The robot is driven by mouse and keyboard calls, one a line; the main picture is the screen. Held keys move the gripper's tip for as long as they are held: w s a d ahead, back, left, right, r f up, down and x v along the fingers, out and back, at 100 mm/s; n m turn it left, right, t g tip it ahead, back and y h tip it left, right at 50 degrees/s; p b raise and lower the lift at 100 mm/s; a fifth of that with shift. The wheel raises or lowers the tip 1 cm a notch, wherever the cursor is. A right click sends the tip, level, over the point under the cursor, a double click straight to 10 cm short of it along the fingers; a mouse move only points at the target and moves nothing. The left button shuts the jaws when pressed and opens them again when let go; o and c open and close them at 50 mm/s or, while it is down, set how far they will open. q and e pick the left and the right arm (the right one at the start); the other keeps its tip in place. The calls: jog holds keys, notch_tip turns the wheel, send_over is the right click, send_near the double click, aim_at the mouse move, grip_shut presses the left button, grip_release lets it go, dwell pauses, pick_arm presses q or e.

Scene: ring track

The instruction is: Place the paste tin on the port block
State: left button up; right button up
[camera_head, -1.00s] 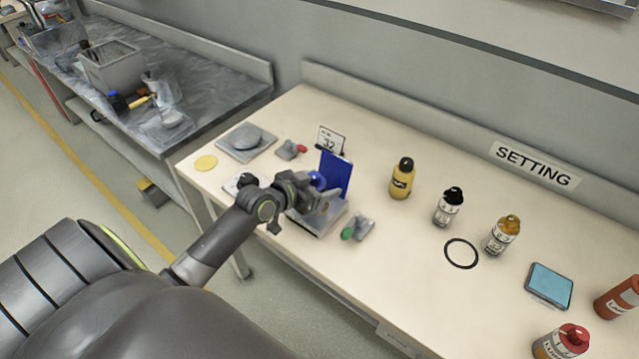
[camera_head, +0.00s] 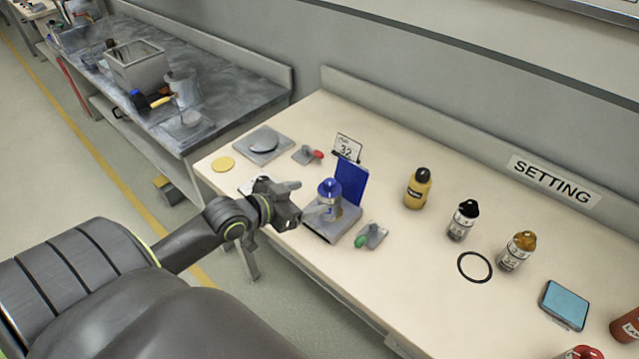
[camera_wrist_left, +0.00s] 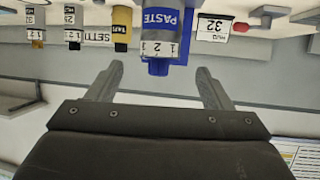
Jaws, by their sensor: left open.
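The paste tin (camera_head: 328,196) has a blue cap and stands upright on a grey block (camera_head: 332,232) with a blue upright plate (camera_head: 351,182) behind it. I cannot tell whether this block is the one called the port block. In the left wrist view, which is upside down, the tin (camera_wrist_left: 160,25) shows its PASTE label beyond the gap between my fingers. My left gripper (camera_head: 304,200) is open and empty, just left of the tin; its fingers also show in the left wrist view (camera_wrist_left: 160,78). My right gripper is not in view.
A grey pad with a disc (camera_head: 263,144), a yellow disc (camera_head: 223,164), a red-tipped clamp (camera_head: 307,155) and a green-tipped clamp (camera_head: 371,237) are nearby. A 32 card (camera_head: 347,148) stands behind.

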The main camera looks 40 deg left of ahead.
pick_arm(q)
jog(key=shift+v, duration=0.95)
